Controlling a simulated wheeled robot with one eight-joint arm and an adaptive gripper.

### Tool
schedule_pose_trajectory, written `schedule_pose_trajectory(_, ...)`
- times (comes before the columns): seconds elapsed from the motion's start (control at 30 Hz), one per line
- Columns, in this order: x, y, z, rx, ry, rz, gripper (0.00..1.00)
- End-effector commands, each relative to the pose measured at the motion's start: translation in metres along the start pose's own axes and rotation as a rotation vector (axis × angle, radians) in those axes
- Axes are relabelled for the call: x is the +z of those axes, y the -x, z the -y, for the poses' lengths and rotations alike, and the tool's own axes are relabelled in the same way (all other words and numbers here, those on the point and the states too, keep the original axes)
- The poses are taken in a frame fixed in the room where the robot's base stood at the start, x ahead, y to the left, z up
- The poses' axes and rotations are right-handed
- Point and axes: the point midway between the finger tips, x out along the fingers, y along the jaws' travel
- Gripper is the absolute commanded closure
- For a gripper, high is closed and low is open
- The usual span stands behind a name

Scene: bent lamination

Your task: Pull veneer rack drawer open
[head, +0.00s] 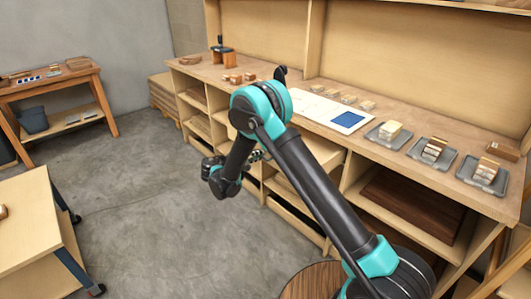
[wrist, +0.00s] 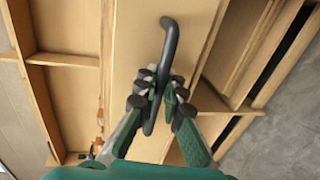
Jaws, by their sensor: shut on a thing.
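The veneer rack drawer (wrist: 135,55) shows in the wrist view as a plain pale wood front. A dark, bent bar handle (wrist: 170,38) stands out from it. My gripper (wrist: 160,80) is shut on this handle, with one finger on each side of the bar. In the head view my gripper (head: 258,155) is at the front of the wooden workbench, and my arm hides much of the drawer area. I cannot tell from these views how far the drawer stands out.
The workbench (head: 470,195) has open shelves below and small blocks, grey trays (head: 433,153) and a white board (head: 315,108) on top. A side table (head: 70,80) stands back left, a wheeled cart (head: 35,230) front left. Grey floor (head: 140,190) lies clear between them.

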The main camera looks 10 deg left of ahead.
Motion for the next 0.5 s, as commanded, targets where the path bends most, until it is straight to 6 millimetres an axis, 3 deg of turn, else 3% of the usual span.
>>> schedule_pose_trajectory(0.2,0.0,0.022,0.005,-0.001,0.0,0.0,1.0)
schedule_pose_trajectory(0.5,0.0,0.027,0.006,-0.001,-0.001,0.001,1.0)
